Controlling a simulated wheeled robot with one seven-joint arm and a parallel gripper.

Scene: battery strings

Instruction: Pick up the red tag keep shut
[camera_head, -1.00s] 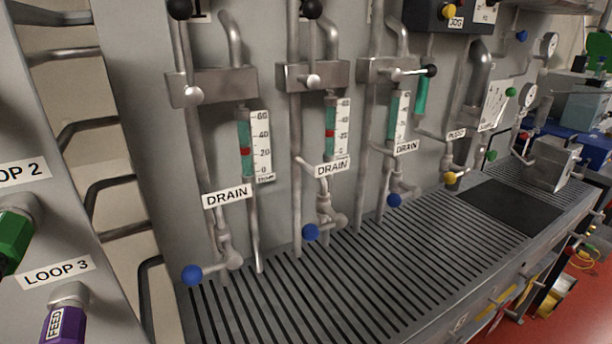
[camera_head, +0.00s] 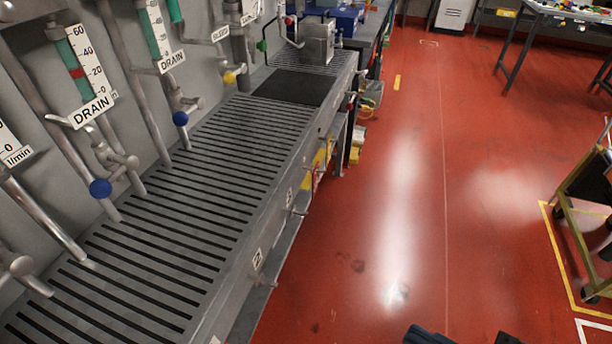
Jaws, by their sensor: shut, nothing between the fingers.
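I cannot make out a red tag marked keep shut in the head view. Small red spots show under the bench front, too small to identify. My gripper is not clearly in view; only dark shapes of unclear kind show at the bottom edge.
A slatted grey bench (camera_head: 165,235) runs from lower left to the back, with a black mat (camera_head: 302,87) near its far end. Red floor (camera_head: 440,190) is open to the right. A wheeled cart (camera_head: 574,215) stands far right.

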